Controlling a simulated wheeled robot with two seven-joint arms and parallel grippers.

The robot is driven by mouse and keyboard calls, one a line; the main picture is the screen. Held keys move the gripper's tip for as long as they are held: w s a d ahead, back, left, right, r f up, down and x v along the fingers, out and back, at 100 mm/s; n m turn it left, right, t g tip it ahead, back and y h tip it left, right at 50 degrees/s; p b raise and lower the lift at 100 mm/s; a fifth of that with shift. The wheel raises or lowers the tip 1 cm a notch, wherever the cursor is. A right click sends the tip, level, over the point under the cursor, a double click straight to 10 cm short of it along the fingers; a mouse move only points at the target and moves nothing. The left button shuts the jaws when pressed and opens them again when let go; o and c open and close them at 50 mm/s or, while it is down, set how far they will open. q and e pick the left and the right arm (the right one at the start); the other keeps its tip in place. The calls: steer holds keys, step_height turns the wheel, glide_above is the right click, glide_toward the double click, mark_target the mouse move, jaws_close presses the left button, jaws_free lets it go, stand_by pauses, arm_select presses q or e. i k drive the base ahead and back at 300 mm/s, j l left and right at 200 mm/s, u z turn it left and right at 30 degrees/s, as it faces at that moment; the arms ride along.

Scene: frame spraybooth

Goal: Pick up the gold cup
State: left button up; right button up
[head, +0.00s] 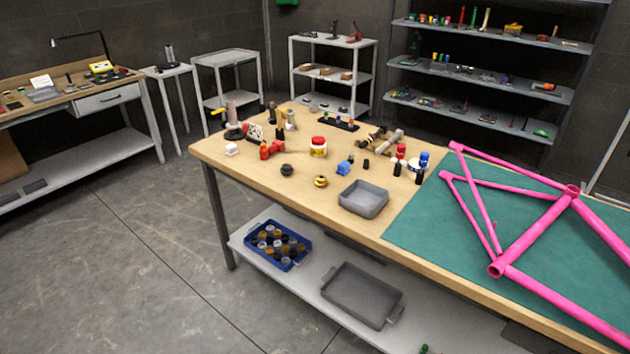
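A small round gold piece with dark parts (321,181), which looks like the gold cup, sits on the wooden tabletop (335,222). It is left of the grey tray (363,198) and apart from it. A similar black round piece (287,170) stands to its left. The gold piece is small in the view, so its finer shape cannot be told. Neither of my grippers is in view.
A pink bike frame (520,240) lies on the green mat (430,225). The tabletop in front of the gold piece is clear.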

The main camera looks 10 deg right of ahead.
mark_target(321, 181)
steer(key=z, duration=1.95)
steer(key=u, duration=1.55)
steer(key=i+j, duration=0.35)
steer(key=i, duration=0.25)
